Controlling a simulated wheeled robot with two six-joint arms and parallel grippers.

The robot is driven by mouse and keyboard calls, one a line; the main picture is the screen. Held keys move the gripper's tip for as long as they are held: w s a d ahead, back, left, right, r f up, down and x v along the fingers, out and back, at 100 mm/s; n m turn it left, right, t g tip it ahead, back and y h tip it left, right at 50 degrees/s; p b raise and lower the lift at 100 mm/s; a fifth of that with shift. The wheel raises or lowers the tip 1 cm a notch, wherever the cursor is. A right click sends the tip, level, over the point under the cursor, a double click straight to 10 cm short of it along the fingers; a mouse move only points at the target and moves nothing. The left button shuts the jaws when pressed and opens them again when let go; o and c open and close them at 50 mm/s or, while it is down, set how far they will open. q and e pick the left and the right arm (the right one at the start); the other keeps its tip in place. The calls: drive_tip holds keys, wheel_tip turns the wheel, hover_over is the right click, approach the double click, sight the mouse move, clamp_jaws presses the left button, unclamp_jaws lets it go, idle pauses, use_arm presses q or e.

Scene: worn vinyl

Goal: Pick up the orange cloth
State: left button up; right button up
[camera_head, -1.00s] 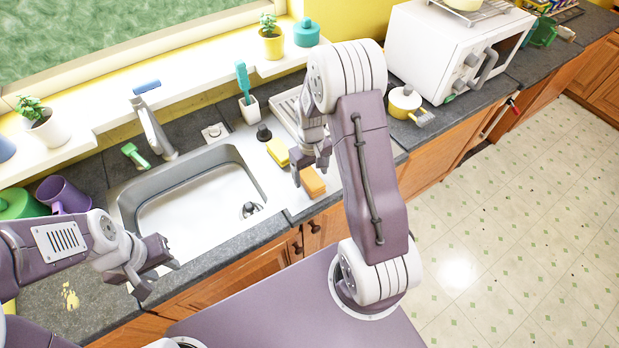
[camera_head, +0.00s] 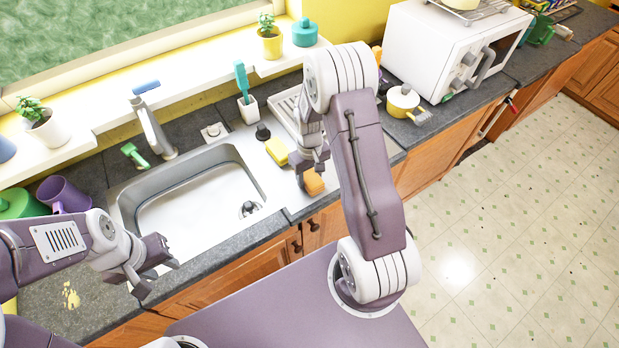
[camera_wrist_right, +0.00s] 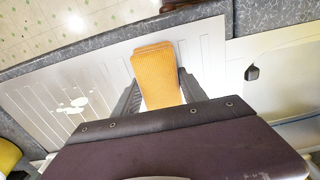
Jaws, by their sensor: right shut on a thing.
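The orange cloth (camera_head: 314,182) is a small folded block at the front edge of the sink's drainboard in the head view. In the right wrist view the orange cloth (camera_wrist_right: 156,72) stands between the two fingers. My right gripper (camera_head: 309,180) is shut on it, with the fingers on either side. Part of the cloth is hidden by the gripper in the head view. My left gripper (camera_head: 155,275) hangs over the counter's front edge, left of the sink, away from the cloth. Its fingertips look apart, with nothing between them.
The sink basin (camera_head: 200,195) is empty. A white holder (camera_head: 249,110) with a teal brush stands behind.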

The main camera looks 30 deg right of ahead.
sight(312, 177)
drive_tip(key=r, duration=0.2)
drive_tip(key=r+b, duration=0.1)
drive_tip(key=r, duration=0.1)
drive_tip(key=shift+s+d, duration=0.15)
drive_tip(key=shift+s, duration=0.25)
drive_tip(key=s+d+r+b, duration=0.1)
drive_tip(key=s+d+r, duration=0.2)
drive_tip(key=s+r, duration=0.3)
drive_tip(key=s, duration=0.4)
drive_tip(key=shift+s+d+r, duration=0.2)
drive_tip(key=shift+r, duration=0.05)
